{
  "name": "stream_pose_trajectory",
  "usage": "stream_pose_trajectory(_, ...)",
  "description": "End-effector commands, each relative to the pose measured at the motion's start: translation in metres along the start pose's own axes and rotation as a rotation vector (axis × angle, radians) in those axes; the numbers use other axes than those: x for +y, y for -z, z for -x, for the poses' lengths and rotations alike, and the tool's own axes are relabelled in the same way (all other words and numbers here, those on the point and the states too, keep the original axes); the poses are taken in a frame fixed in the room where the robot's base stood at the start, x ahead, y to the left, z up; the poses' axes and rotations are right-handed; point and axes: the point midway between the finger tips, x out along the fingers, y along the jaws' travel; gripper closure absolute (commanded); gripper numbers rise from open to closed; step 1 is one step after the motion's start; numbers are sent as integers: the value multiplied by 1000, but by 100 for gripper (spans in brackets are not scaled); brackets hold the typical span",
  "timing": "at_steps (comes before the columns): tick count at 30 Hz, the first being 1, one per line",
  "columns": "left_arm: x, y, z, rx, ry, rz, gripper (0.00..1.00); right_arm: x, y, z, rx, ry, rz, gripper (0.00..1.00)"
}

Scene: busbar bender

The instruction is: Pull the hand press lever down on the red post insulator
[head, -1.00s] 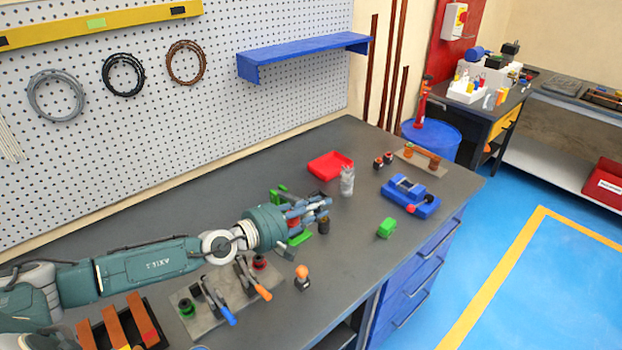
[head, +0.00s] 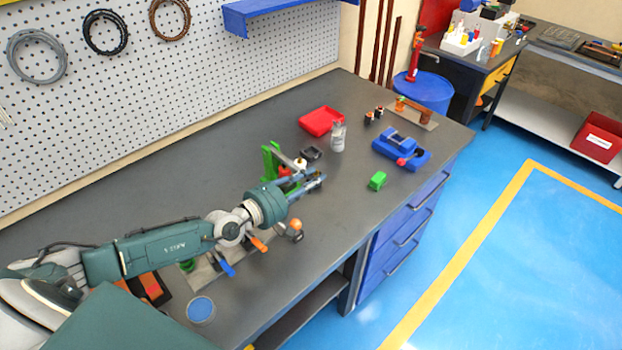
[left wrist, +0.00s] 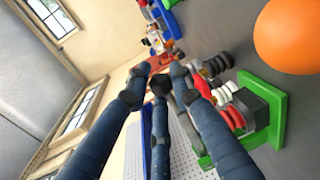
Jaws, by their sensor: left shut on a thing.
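The green hand press (head: 268,160) stands on the bench just beyond my left gripper. A grey lever bar (head: 286,156) runs from its top toward the right. The red insulator (head: 284,170) sits in the press, partly hidden by my gripper; it also shows in the left wrist view (left wrist: 235,116), beside white and grey parts. My left gripper (head: 318,182) is at the front right of the press. In the left wrist view its blue fingers (left wrist: 160,80) close around a dark knob-like end, which looks like the lever's grip. My right gripper is not in view.
An orange-topped knob (head: 295,226) stands close below my gripper. Clamps with blue (head: 227,267) and orange handles lie under my arm. The bench's front right is clear.

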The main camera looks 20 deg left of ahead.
Motion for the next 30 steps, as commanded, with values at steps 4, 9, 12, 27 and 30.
stream_pose_trajectory(4,-11,-4,2,-7,21,11,100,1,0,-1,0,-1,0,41)
stream_pose_trajectory(9,-11,-3,2,-5,21,10,60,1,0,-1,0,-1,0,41)
stream_pose_trajectory(12,-10,-2,2,-4,20,8,60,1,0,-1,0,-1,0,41)
stream_pose_trajectory(27,18,-4,5,-5,10,11,60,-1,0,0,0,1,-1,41)
stream_pose_trajectory(30,31,-5,6,-9,4,1,60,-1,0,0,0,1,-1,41)
